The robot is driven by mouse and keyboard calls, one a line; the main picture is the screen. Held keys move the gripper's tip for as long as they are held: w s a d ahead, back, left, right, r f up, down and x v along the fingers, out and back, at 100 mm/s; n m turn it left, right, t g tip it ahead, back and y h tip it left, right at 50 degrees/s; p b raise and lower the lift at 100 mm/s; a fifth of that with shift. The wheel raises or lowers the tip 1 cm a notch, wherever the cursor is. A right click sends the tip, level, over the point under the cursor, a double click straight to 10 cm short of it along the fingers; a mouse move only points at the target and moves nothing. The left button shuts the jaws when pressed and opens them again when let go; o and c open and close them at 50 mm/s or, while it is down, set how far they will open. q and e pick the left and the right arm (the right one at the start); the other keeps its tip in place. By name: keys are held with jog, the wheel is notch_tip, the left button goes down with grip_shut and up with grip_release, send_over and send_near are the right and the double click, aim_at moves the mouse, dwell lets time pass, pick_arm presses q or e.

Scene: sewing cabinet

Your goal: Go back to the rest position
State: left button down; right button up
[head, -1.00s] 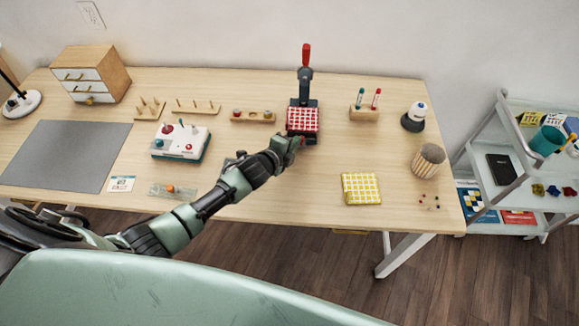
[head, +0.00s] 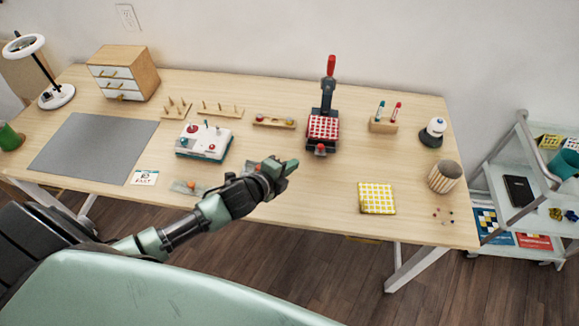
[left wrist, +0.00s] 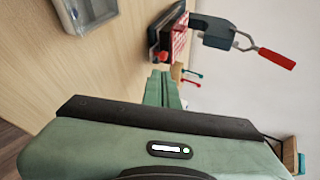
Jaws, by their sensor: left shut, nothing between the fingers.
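My left gripper (head: 286,166) is shut and empty. It hangs over the front middle of the table, in front of and left of the press, apart from it. Its closed green fingers also show in the left wrist view (left wrist: 162,88). The press (head: 328,105) has a red-tipped lever standing up. A red-and-white checked cloth (head: 323,127) lies on it, and both also show in the left wrist view. My right gripper is not in view.
The wooden table (head: 290,205) holds a pincushion box (head: 203,142), a grey mat (head: 90,148), a yellow checked cloth (head: 376,198), a striped cup (head: 444,177) and a drawer box (head: 124,72). A shelf cart (head: 520,190) stands at the right.

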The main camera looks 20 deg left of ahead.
pick_arm(q)
jog(key=s+d+r+n+g+y, duration=0.2)
jog(key=s+n+g, duration=0.7)
jog(key=s+n, duration=1.4)
jog(key=s+f+m+g+b, duration=0.1)
jog(key=s+f+m, duration=0.2)
jog(key=f, duration=1.2)
jog(key=s+f+m, duration=0.2)
jog(key=s+f, duration=0.2)
jog(key=f, duration=1)
jog(key=s+a+f+g+b, duration=0.1)
jog(key=s+a+f, duration=0.1)
jog(key=s+f, duration=1.3)
jog(key=shift+s+a+f+g, duration=0.3)
jog(key=shift+s+a+f, duration=0.05)
jog(key=shift+s+f, duration=0.1)
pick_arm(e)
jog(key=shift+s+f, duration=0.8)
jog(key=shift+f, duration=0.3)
